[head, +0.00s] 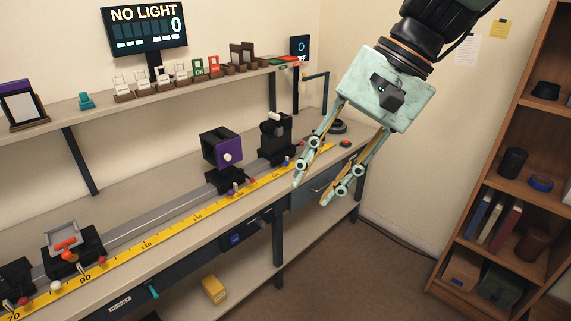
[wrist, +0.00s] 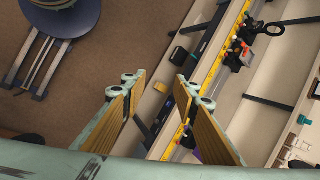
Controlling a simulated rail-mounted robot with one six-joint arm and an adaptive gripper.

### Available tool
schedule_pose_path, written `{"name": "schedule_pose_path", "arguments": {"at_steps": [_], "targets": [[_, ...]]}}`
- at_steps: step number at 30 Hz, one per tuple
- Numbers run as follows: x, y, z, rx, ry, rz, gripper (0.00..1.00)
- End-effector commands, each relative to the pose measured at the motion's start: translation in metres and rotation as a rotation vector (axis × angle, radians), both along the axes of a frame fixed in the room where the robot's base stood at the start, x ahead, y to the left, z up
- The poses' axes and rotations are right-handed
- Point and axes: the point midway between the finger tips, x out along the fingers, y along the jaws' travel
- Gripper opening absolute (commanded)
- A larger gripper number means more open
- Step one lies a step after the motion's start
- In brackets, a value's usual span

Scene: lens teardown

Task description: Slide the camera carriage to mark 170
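A rail (head: 150,215) with a yellow scale (head: 190,219) runs along the bench and carries several carriages. A purple-faced box (head: 221,148) stands on a black carriage mid-rail. A black unit (head: 275,139) with a pale top knob stands farther right, near the rail's right end. I cannot tell for certain which is the camera carriage. The 170 mark is not readable. My gripper (head: 313,190) is open and empty, in front of the bench's right part, apart from all carriages. In the wrist view its fingers (wrist: 157,82) are spread, with the yellow scale (wrist: 209,76) beyond.
Another carriage with a tilted holder and orange knobs (head: 68,248) sits near 90, and a black one (head: 17,282) near 70. A monitor (head: 145,27) reads "NO LIGHT 0". A shelf (head: 90,118) holds small framed pieces. A bookcase (head: 510,160) stands right. A stool (wrist: 62,15) is on the floor.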

Motion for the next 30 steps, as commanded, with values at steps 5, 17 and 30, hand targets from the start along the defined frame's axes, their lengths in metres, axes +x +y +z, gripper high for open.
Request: {"name": "schedule_pose_path", "arguments": {"at_steps": [5,17,30], "targets": [[0.027,0.009,-0.002,0.059,0.044,-0.040,0.27],[0.088,0.028,-0.010,0.191,0.130,-0.129,0.27],[0.159,0.042,-0.026,0.336,0.218,-0.232,0.27]]}}
